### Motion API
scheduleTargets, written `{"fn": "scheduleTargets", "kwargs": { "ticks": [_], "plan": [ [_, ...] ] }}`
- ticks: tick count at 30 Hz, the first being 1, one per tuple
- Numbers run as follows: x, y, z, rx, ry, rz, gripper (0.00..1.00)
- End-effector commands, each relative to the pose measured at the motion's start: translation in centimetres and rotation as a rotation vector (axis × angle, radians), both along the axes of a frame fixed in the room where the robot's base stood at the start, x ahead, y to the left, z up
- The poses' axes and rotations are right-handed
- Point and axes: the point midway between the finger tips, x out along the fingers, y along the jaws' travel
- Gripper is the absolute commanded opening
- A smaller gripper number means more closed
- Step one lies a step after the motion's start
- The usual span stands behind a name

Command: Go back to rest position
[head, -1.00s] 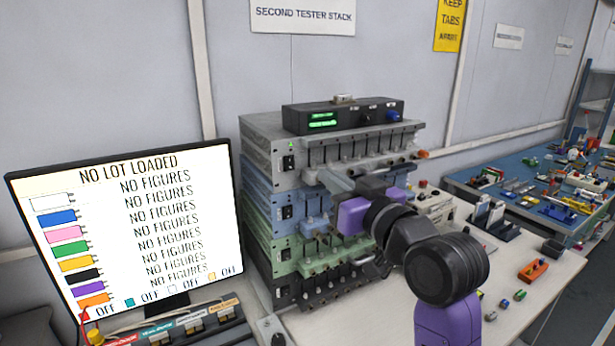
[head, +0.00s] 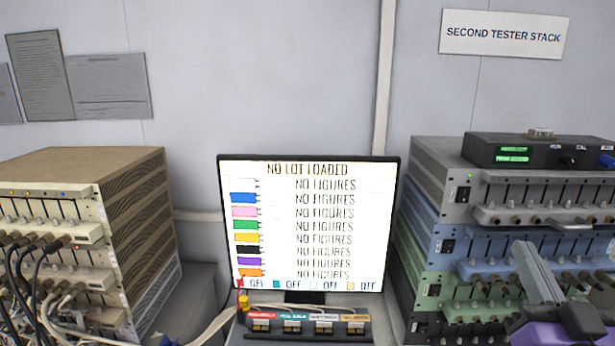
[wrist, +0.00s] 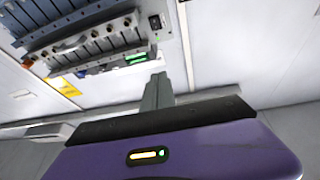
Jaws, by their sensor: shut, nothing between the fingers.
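My gripper (wrist: 157,92) shows in the wrist view as a grey finger pair above its purple body, with nothing held in it. The fingers look closed together. In the head view, part of my gripper (head: 537,272) shows at the lower right, in front of the second tester stack (head: 428,237). I cannot tell from these views whether it touches the stack. The stack also shows at the upper left of the wrist view (wrist: 75,35), tilted.
A monitor (head: 309,165) reading "NO LOT LOADED" stands in the middle, with a row of coloured-label switches (head: 308,324) below it. Another tester stack (head: 137,190) with cables stands at the left. A wall sign (head: 505,34) hangs above the right stack.

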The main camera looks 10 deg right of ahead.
Motion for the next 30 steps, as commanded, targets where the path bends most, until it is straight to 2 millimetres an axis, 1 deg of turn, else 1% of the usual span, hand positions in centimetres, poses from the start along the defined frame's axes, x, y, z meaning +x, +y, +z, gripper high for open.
{"fn": "scheduleTargets", "kwargs": {
  "ticks": [1, 3, 8, 12, 17, 23, 24, 27, 30],
  "plan": [
    [-0.6, 1.1, -2.0, 0.009, 0.017, 0.010, 0.00],
    [-1.7, 2.5, -4.1, 0.011, 0.029, 0.020, 0.00],
    [-4.5, 5.9, -8.7, 0.017, 0.071, 0.053, 0.00],
    [-7.5, 8.8, -12.3, 0.020, 0.124, 0.092, 0.00],
    [-11.5, 12.2, -16.1, 0.021, 0.203, 0.148, 0.00],
    [-17.4, 15.9, -20.3, 0.028, 0.337, 0.230, 0.00],
    [-18.6, 16.5, -21.1, 0.030, 0.370, 0.248, 0.00],
    [-21.7, 17.9, -23.0, 0.035, 0.459, 0.288, 0.00],
    [-24.2, 18.8, -24.7, 0.043, 0.541, 0.321, 0.00]
  ]
}}
